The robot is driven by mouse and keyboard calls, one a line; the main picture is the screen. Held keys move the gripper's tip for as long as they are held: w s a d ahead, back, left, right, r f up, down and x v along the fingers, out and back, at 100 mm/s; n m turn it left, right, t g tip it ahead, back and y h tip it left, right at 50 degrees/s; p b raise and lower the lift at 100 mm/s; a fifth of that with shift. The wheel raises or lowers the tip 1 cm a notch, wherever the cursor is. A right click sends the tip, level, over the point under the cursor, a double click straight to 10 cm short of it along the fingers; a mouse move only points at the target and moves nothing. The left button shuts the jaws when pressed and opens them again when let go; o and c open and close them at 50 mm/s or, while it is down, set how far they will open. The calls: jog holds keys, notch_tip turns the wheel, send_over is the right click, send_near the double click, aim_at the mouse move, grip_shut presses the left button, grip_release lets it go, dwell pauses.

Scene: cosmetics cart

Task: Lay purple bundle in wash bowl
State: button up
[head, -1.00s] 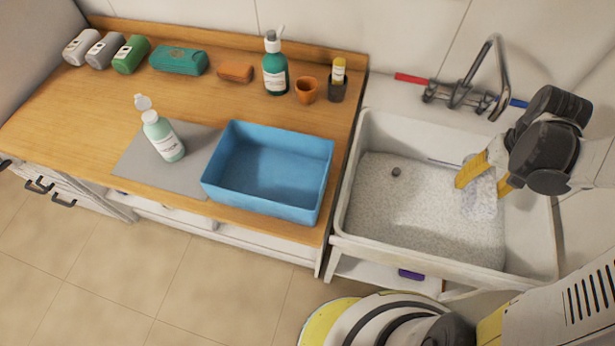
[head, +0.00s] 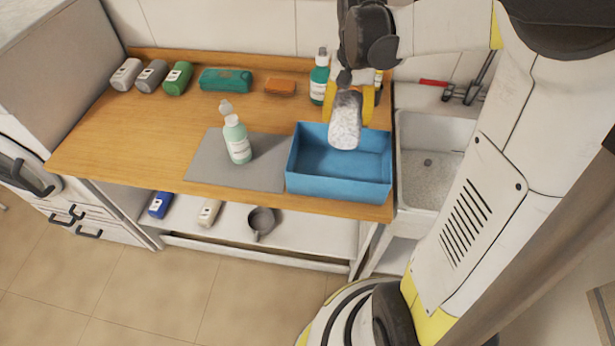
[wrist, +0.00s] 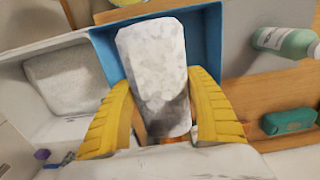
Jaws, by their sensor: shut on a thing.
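My gripper (head: 348,108) is shut on a whitish, speckled bundle (head: 345,128). It holds the bundle upright over the blue rectangular tub (head: 338,183), near the tub's back side. In the wrist view the bundle (wrist: 152,65) sits between the two yellow fingers, with the blue tub (wrist: 103,52) behind it. No purple shows on the bundle; its surface looks white and grey. The tub's visible floor is bare. I see no purple bundle elsewhere now. The white sink (head: 410,190) is right of the tub, partly hidden by my arm.
A pale green pump bottle (head: 237,142) stands on a grey mat (head: 205,170) left of the tub. A teal pack (head: 226,80), an orange block (head: 280,87) and a teal bottle (head: 319,78) line the back.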

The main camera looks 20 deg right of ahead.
aim_at(338, 172)
notch_tip(338, 172, down, 18)
jog(key=b, duration=0.5)
jog(key=shift+a+r, duration=0.1)
jog(key=shift+f+b, duration=0.25)
jog(key=shift+b, duration=0.1)
jog(key=o, duration=1)
jog(key=shift+r, duration=0.1)
jog(key=shift+o, duration=0.2)
jog(key=shift+r, duration=0.1)
